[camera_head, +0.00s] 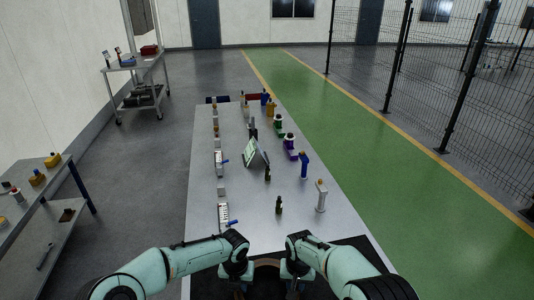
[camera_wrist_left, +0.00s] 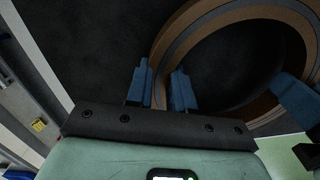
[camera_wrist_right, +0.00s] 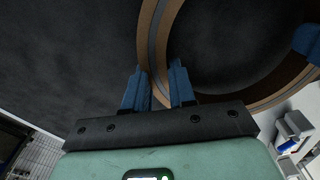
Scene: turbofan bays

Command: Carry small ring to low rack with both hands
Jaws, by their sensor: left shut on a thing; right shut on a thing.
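The small ring is a brown band with a grey stripe; part of its rim (camera_head: 266,262) shows between my two hands in the head view. My left gripper (camera_wrist_left: 160,82) is shut on the ring's wall (camera_wrist_left: 168,40), with one blue finger on each side of it. My right gripper (camera_wrist_right: 158,80) is shut on the opposite side of the ring (camera_wrist_right: 150,35) in the same way. The ring is above a dark surface; the gap under it cannot be judged. No thing in view can be surely told as the low rack.
A long grey table (camera_head: 240,200) ahead holds several small tools, bottles and a tilted tablet (camera_head: 256,152). A two-level bench (camera_head: 40,205) stands at the left, and a trolley (camera_head: 136,88) farther back. A green walkway (camera_head: 370,160) and mesh fence (camera_head: 440,80) lie right.

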